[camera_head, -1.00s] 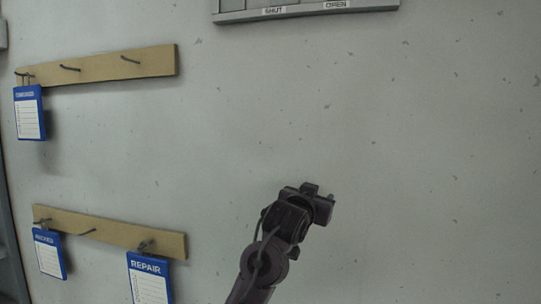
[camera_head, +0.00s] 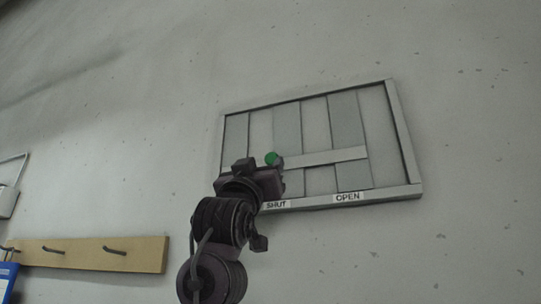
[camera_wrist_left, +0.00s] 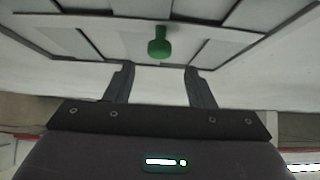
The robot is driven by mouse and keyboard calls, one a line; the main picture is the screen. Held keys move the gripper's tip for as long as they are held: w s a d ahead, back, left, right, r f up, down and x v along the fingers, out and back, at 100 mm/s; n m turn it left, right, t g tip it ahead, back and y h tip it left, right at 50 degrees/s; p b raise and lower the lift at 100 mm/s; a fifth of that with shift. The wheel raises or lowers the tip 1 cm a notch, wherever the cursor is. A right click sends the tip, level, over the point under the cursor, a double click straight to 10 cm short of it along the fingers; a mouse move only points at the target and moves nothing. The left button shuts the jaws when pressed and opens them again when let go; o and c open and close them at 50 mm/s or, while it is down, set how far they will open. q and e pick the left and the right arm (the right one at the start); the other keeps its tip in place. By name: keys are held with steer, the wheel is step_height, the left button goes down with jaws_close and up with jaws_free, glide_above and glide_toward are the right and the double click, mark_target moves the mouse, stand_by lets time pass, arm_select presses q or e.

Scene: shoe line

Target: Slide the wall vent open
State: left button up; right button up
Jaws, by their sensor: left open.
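The wall vent (camera_head: 405,135) is a grey framed panel with vertical slats, labelled SHUT at the lower left and OPEN to the right of it. A horizontal bar (camera_head: 340,154) crosses the slats. A green knob (camera_head: 271,158) shows at the bar's left part; it also shows in the left wrist view (camera_wrist_left: 159,43). My left gripper (camera_head: 275,174) is in front of the vent's lower left, close to the knob. In the left wrist view its fingers (camera_wrist_left: 160,72) are spread, with the knob ahead between them and apart from both. My right gripper is out of view.
A wooden hook rail (camera_head: 85,254) is on the wall at the lower left, with a blue card (camera_head: 8,275) at its left end. A pale object (camera_head: 10,195) hangs at the left edge. The wall right of the vent is bare.

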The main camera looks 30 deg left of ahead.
mark_target(271, 162)
arm_select(q)
steer(key=p+x, duration=0.1)
steer(key=x, duration=0.2)
steer(key=shift+d+r+p, duration=0.1)
steer(key=shift+r+p, duration=0.1)
steer(key=shift+p, duration=0.2)
steer(key=shift+w+a+r+p, duration=0.15)
steer(key=shift+w+p, duration=0.1)
steer(key=shift+w, duration=0.35)
steer(key=shift+w+a+r+p, duration=0.15)
steer(key=shift+w+a+p, duration=0.1)
steer(key=shift+w, duration=0.3)
steer(key=shift+s+d, duration=0.15)
steer(key=shift+s, duration=0.05)
steer(key=c, duration=0.9)
jaws_close()
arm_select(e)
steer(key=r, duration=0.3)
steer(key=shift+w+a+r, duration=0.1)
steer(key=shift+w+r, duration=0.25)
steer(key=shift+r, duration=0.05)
